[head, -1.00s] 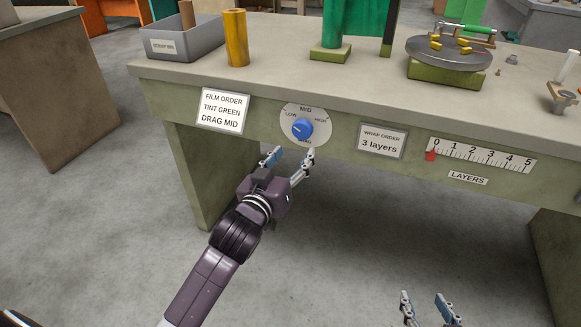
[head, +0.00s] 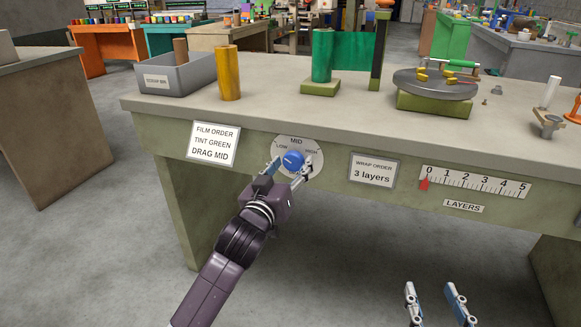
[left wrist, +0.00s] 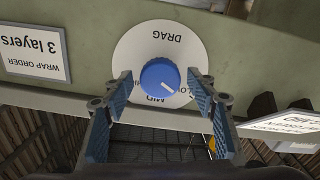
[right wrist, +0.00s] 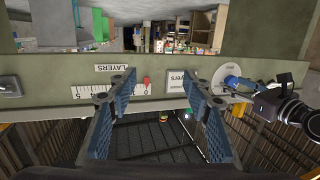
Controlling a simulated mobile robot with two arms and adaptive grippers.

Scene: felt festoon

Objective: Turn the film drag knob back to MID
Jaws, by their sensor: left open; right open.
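The blue film drag knob (head: 293,160) sits on a round white dial plate (head: 312,146) on the bench's front panel, with MID at the top, LOW at left and HIGH at right. In the left wrist view, which is upside down, the white mark on the knob (left wrist: 160,76) points toward LOW. My left gripper (head: 287,170) is open, its fingers on either side of the knob, with gaps showing between fingers and knob in the left wrist view. My right gripper (head: 434,289) is open and empty, low in front of the bench.
The film order sign (head: 213,144) is left of the dial and the wrap order sign (head: 373,170) right of it. A layers scale (head: 475,182) has its red pointer at 0. A scrap bin (head: 182,75), rolls and a turntable (head: 436,82) stand on the bench top.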

